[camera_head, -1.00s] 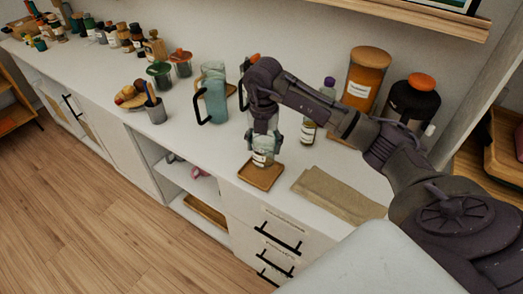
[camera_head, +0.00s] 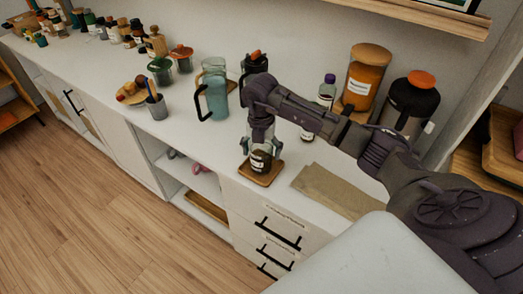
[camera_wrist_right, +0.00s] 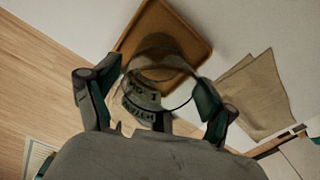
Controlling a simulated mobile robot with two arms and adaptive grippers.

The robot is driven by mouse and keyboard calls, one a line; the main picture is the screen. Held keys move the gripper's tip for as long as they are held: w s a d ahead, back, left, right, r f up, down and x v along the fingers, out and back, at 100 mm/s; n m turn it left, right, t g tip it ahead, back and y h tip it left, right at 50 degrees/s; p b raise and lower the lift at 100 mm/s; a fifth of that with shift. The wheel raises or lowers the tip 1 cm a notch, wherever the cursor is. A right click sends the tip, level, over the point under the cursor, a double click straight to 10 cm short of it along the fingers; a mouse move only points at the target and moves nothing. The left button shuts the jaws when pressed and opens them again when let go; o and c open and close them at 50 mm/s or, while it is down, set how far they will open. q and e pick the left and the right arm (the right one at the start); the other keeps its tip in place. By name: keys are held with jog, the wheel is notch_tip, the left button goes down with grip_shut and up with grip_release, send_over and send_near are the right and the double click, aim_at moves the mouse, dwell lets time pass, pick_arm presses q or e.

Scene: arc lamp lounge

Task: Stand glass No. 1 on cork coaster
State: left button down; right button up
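Glass No. 1 (camera_head: 260,161) is a small clear glass with a dark label, upright between the fingers of my right gripper (camera_head: 261,146). In the right wrist view the glass (camera_wrist_right: 142,104) shows its label lettering, with a finger of the gripper (camera_wrist_right: 159,92) against each side. The cork coaster (camera_head: 262,181) is a square tan tray-like piece near the counter's front edge; it also shows in the right wrist view (camera_wrist_right: 191,25). The glass base is over the coaster, and I cannot tell for sure whether it touches. My left gripper is out of view.
A folded tan cloth (camera_head: 331,190) lies right of the coaster. Behind stand a blue-green pitcher (camera_head: 215,98), a small purple-capped bottle (camera_head: 326,94), an amber jar (camera_head: 364,80) and a dark jar (camera_head: 411,100). A grey cup (camera_head: 156,107) stands left. The counter's front edge is close.

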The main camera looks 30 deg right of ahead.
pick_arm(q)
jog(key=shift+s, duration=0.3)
pick_arm(e)
jog(key=shift+r, duration=0.15)
jog(key=shift+r, duration=0.25)
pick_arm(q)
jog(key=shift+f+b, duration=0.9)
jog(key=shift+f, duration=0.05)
pick_arm(e)
notch_tip(320, 180, up, 12)
jog(key=shift+f, duration=0.2)
jog(key=shift+w, duration=0.1)
